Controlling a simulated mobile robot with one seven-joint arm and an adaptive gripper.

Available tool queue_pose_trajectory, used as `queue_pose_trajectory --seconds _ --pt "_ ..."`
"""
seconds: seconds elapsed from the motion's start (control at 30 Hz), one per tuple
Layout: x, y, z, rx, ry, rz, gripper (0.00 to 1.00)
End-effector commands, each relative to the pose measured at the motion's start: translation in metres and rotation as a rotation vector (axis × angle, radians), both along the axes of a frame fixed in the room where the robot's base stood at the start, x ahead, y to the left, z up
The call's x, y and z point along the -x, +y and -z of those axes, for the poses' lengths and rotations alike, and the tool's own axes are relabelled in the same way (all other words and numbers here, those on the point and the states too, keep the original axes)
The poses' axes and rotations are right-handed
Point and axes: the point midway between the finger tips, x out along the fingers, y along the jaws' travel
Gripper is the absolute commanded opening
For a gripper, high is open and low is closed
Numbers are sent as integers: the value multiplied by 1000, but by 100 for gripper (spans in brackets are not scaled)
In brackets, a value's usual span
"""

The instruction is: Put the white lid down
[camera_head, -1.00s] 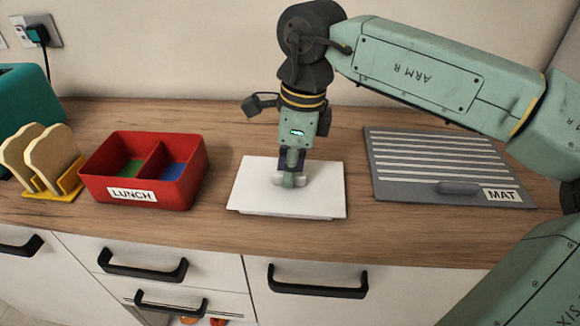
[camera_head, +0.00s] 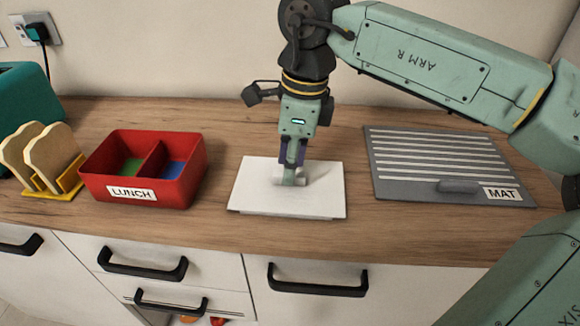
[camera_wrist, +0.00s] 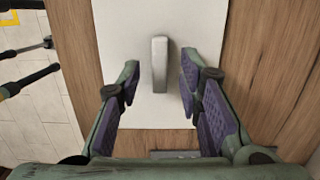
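The white lid (camera_head: 255,195) lies flat on the wooden worktop, between the red lunch box and the grey mat. Its pale bar handle (camera_head: 300,181) stands up near its middle. My gripper (camera_head: 291,168) is directly above the lid, pointing down, with its fingertips close to the handle. In the wrist view my gripper (camera_wrist: 157,82) is open, its purple-padded fingers apart with a gap on each side of the handle (camera_wrist: 160,62). The lid (camera_wrist: 120,35) fills the middle of that view.
The red box marked LUNCH (camera_head: 185,192), with two compartments, stands left of the lid. A yellow rack (camera_head: 68,187) with bread slices is further left. The grey mat (camera_head: 385,184) lies to the right. Bare worktop (camera_head: 222,150) surrounds the lid; drawers are below the front edge.

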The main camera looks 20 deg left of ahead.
Motion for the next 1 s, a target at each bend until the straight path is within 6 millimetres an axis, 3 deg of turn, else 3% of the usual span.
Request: queue_pose_trajectory --seconds 0.3,0.5,1.0 --pt "-3 -7 -68 -2 -2 0 33" --pt "-3 -11 -96 0 -1 -1 33" --pt "-3 -13 -104 0 0 -2 33"
